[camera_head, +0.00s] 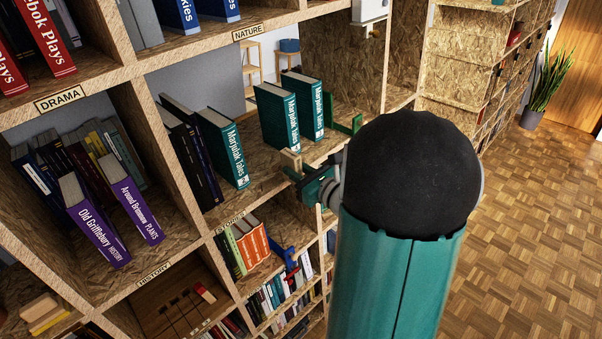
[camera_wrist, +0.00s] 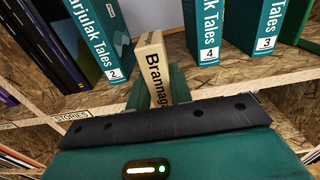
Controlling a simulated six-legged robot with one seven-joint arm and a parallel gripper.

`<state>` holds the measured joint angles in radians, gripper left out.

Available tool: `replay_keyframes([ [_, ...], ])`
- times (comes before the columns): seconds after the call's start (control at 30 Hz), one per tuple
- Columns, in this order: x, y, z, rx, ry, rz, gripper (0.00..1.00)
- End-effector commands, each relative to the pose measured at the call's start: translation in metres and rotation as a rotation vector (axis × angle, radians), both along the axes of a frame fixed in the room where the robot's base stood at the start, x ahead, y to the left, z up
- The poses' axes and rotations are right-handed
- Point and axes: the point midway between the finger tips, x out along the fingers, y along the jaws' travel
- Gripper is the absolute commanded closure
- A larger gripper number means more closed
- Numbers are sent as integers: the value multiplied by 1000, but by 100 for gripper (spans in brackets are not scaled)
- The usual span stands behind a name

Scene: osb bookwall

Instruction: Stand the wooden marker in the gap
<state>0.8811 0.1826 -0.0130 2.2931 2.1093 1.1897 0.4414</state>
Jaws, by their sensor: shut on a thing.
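In the wrist view the marker is in front of the gap between teal book 2 (camera_wrist: 97,38) and teal book 4 (camera_wrist: 204,32). In the head view the marker's pale top (camera_head: 291,158) shows at my gripper (camera_head: 296,170), by the shelf's front edge. I cannot tell whether it touches the shelf.
Teal book 3 (camera_wrist: 264,27) stands right of book 4, with a green bookend (camera_head: 345,126) at its right. Dark books (camera_head: 192,150) stand left of book 2. A blue bookend (camera_head: 291,257) sits on the shelf below. The parquet floor (camera_head: 535,220) is clear at right.

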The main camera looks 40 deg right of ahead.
Motion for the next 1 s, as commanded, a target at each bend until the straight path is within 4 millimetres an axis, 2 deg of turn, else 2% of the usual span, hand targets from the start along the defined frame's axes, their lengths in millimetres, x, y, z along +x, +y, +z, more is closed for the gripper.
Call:
replay_keyframes([
  [0.7,45,1,0,0,-1,0,100],
  [1.0,48,1,0,0,-1,0,100],
])
